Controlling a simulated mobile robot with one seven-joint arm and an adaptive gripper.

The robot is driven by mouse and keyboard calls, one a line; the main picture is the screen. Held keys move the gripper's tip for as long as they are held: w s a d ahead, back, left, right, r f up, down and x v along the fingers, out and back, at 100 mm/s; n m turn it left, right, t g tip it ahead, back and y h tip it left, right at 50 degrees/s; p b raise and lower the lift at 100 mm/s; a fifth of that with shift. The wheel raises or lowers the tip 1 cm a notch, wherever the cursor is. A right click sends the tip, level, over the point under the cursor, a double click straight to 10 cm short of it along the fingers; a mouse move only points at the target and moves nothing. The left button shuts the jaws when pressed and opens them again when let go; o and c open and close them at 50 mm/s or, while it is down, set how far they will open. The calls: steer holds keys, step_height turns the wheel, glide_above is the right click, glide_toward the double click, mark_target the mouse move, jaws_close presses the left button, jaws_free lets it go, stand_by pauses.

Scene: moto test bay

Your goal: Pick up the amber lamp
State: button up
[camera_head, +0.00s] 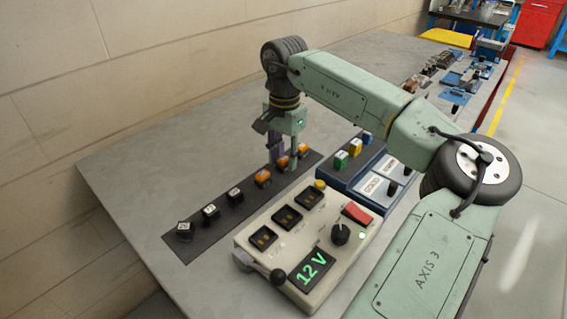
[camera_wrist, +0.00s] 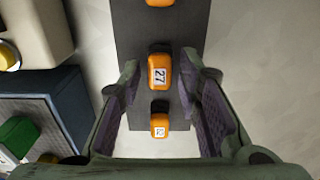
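Several blocky lamps stand in a row on a dark strip (camera_head: 222,222). Three are amber: a near one (camera_head: 263,178), a middle one (camera_head: 282,162) and a far one (camera_head: 303,149). In the wrist view, the amber lamp marked 27 (camera_wrist: 159,73) lies between the open fingers of my gripper (camera_wrist: 161,66), with gaps on both sides. A second amber lamp (camera_wrist: 160,125) shows below it, and a third (camera_wrist: 160,2) is cut by the top edge. In the head view my gripper (camera_head: 279,158) points down at the amber lamps and partly hides them. Finger height is unclear.
A beige console (camera_head: 325,255) with a 12 V display (camera_head: 311,267) and dark sockets stands beside the strip. A blue box (camera_head: 345,182) with green and yellow blocks stands behind it. Three dark lamps with white labels (camera_head: 210,212) occupy the strip's near end. The bench left of the strip is clear.

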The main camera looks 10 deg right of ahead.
steer(key=c, duration=0.7)
steer(key=shift+o, duration=0.2)
steer(key=shift+a+r, duration=0.1)
steer(key=shift+r, duration=0.05)
